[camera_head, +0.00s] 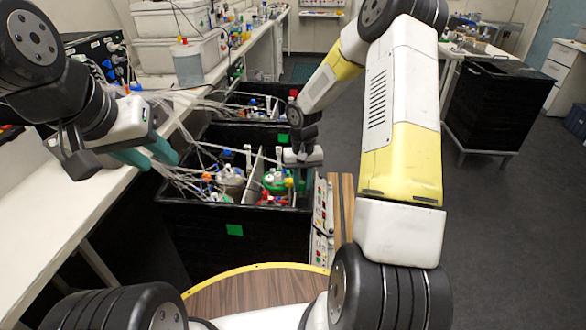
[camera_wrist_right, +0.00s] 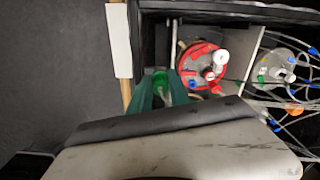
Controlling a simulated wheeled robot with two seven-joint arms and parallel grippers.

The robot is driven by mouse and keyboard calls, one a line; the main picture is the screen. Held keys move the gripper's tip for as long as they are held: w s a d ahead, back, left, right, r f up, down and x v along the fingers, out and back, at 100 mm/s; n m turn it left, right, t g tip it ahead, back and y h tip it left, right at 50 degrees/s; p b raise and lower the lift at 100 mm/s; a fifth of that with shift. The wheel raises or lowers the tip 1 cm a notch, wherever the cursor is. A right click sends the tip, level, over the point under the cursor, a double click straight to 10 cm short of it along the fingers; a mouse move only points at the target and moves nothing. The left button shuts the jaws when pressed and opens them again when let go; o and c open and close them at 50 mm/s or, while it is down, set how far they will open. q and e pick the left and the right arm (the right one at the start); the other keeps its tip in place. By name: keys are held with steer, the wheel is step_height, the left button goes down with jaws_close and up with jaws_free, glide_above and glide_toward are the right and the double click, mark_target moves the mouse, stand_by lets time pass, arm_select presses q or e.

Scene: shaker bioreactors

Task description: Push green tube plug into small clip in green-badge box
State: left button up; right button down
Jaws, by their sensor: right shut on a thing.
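The black green-badge box (camera_head: 185,199) stands in the middle of the head view, with its green badge (camera_head: 234,230) on the near side. My right gripper (camera_wrist_right: 160,84) is shut on the green tube plug (camera_wrist_right: 160,79), which sits between its green fingertips beside the red-lidded vessel (camera_wrist_right: 203,65). In the head view my right gripper is over the right part of this box, its fingertips largely hidden. I cannot make out the small clip. My left gripper (camera_head: 148,154) has its green fingers apart and empty, over the bench edge left of the box.
A grey-lidded vessel (camera_wrist_right: 275,68) with several tubes stands behind a divider in the box. A panel with coloured marks (camera_head: 321,220) and a wooden strip (camera_head: 341,205) lie right of the box. A white bench (camera_head: 60,215) runs along the left.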

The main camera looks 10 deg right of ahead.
mark_target(302, 182)
steer(key=shift+f, duration=0.1)
steer(key=c, duration=1.1)
jaws_free()
steer(key=shift+c, duration=0.2)
steer(key=shift+d, duration=0.1)
steer(key=shift+r, duration=4.05)
steer(key=s+r+t, duration=0.1)
steer(key=s+r, duration=0.4)
steer(key=r, duration=0.3)
steer(key=s+r+t, duration=0.2)
steer(key=s+r, duration=0.2)
steer(key=r, duration=0.4)
steer(key=s+a+r+t+y, duration=0.1)
steer(key=s+r, duration=0.2)
steer(key=s, duration=0.4)
steer(key=s+a+r+n+t+y, duration=0.1)
steer(key=s+r, duration=0.3)
steer(key=s, duration=0.4)
steer(key=shift+a+t, duration=0.2)
steer(key=shift+t, duration=0.4)
